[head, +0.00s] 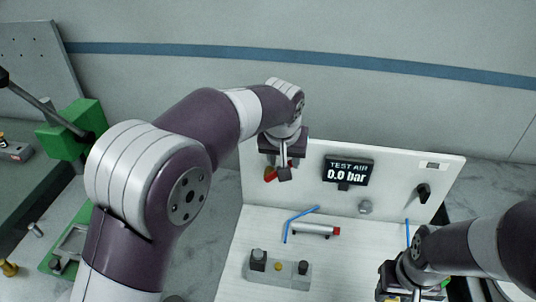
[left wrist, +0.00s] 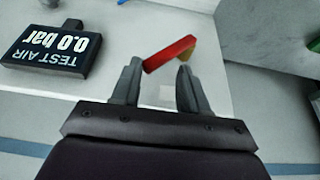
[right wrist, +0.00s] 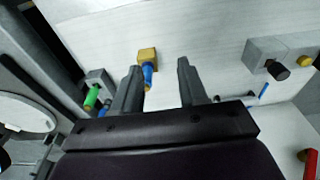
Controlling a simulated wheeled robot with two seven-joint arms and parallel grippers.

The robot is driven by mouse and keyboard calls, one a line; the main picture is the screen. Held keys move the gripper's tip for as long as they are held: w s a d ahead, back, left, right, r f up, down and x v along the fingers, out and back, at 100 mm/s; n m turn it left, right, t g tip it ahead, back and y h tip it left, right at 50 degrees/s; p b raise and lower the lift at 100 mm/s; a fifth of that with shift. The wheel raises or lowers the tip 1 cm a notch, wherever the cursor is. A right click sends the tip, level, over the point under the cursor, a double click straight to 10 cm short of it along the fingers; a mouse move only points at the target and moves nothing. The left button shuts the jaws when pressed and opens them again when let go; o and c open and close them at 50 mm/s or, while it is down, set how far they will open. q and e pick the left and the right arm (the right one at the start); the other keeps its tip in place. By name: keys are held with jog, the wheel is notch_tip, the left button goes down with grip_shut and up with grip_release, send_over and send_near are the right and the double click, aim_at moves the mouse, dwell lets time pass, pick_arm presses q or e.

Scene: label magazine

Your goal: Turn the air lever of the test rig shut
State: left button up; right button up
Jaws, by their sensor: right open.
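The red air lever (head: 269,174) sits on the upright white panel of the test rig (head: 300,190), left of the display. In the left wrist view the red lever (left wrist: 168,55) slants across the fingertips, with a brass part at its right end. My left gripper (head: 284,172) is at the lever, its fingers apart (left wrist: 158,75); whether they touch it I cannot tell. It partly hides the lever in the head view. The display (head: 348,171) reads TEST AIR 0.0 bar. My right gripper (right wrist: 157,80) is open, low at the right of the rig.
A cylinder with a red end (head: 316,230) and blue tubes (head: 301,215) lie on the rig's white base. A grey block with knobs (head: 278,270) stands in front. A brass fitting with a blue piece (right wrist: 148,57) is near my right fingers. Green fixtures (head: 72,130) stand left.

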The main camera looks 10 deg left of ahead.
pick_arm(q)
jog(key=s+d+r+p, duration=0.4)
jog(key=d+r, duration=0.2)
jog(key=d, duration=0.1)
jog(key=shift+d+r, duration=0.25)
jog(key=shift+d, duration=0.1)
dwell(0.5)
jog(key=p+v, duration=0.8)
jog(key=v, duration=0.4)
jog(key=shift+s+a+r, duration=0.15)
jog(key=shift+r, duration=0.15)
